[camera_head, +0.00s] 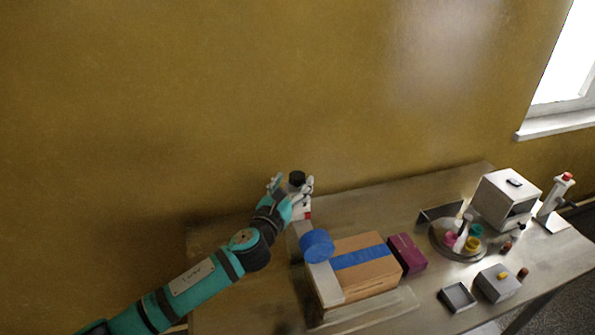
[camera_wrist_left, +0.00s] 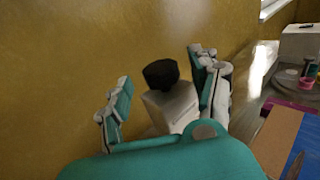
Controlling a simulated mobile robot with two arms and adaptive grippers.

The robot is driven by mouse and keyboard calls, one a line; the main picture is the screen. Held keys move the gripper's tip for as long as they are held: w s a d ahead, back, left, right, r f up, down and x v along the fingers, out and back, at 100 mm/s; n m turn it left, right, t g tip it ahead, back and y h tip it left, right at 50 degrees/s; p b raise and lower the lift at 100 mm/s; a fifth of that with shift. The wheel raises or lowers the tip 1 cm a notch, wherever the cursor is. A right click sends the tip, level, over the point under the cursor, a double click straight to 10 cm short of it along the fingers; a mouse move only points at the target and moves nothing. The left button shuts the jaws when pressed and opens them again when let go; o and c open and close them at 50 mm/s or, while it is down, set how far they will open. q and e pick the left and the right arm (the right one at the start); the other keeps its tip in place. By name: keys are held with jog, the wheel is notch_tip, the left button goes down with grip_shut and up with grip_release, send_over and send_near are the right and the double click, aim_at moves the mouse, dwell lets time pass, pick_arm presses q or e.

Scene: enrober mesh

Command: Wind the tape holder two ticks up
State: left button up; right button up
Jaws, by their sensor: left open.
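The tape holder stands at the back left of the table, with a black knob (camera_head: 297,178) on top of a pale post (camera_head: 304,213) and a blue tape roll (camera_head: 317,246) below. My left gripper (camera_head: 292,184) is open at the knob, its fingers on either side. In the left wrist view the knob (camera_wrist_left: 161,73) sits on a whitish block (camera_wrist_left: 173,106) between the spread fingers (camera_wrist_left: 160,88), with visible gaps to both. The gripper hides part of the post. My right gripper is not in view.
A cardboard box (camera_head: 368,278) with a blue tape strip (camera_head: 362,257) lies beside the roll, next to a purple box (camera_head: 407,254). A round tray (camera_head: 440,243) with colored items, a grey box (camera_head: 497,284) and a white machine (camera_head: 502,200) stand to the right. The wall (camera_head: 200,100) is close behind.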

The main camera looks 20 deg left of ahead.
aim_at(296, 183)
pick_arm(q)
jog(key=shift+w+r, duration=0.15)
jog(key=shift+w, duration=1)
jog(key=shift+w+d, duration=0.1)
jog(key=shift+w, duration=0.4)
jog(key=c, duration=1.2)
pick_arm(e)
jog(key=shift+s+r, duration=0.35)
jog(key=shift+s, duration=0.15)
pick_arm(q)
jog(key=shift+d+f+n+y, duration=0.1)
jog(key=shift+f+n+y, duration=0.2)
jog(key=shift+n+y, duration=0.6)
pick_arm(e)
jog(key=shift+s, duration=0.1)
